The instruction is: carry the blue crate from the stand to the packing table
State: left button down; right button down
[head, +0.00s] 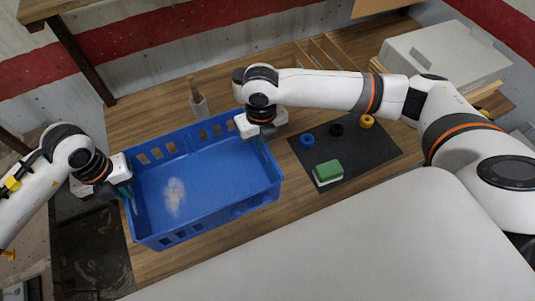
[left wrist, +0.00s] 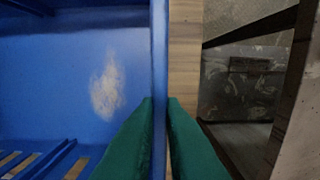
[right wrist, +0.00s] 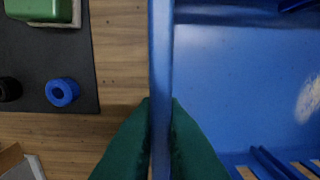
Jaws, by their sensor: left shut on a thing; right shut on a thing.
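The blue crate (head: 222,178) is an open rectangular bin with slotted walls and a pale worn patch on its floor. It appears empty and is over the wooden table (head: 180,262); I cannot tell whether it rests on it or hangs just above. My left gripper (head: 125,192) is shut on the crate's left wall; in the left wrist view its green fingers (left wrist: 160,125) sit on both sides of the rim. My right gripper (head: 261,143) is shut on the right wall; in the right wrist view its green fingers (right wrist: 160,125) clasp that rim.
Right of the crate lies a dark mat (head: 345,150) with a green and white block (head: 327,173), a blue ring (head: 307,141), a black ring (head: 337,130) and a yellow ring (head: 367,121). A brush-like item (head: 197,100) stands behind the crate. A grey box (head: 440,55) is at the back right.

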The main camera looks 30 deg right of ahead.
pick_arm(q)
jog(key=shift+f, duration=0.45)
pick_arm(e)
jog(key=shift+f, duration=0.45)
pick_arm(q)
jog(key=c, duration=1.5)
grip_release()
jog(key=shift+s+r, duration=0.1)
pick_arm(e)
jog(key=c, duration=1.5)
grip_release()
jog(key=shift+s+r, duration=0.1)
jog(key=shift+r, duration=0.05)
jog(key=shift+r, duration=0.25)
pick_arm(q)
notch_tip(320, 180, up, 12)
jog(key=shift+f, duration=0.1)
pick_arm(e)
notch_tip(320, 180, up, 11)
jog(key=shift+r, duration=0.2)
pick_arm(q)
jog(key=shift+s, duration=0.1)
pick_arm(e)
jog(key=shift+f, duration=0.1)
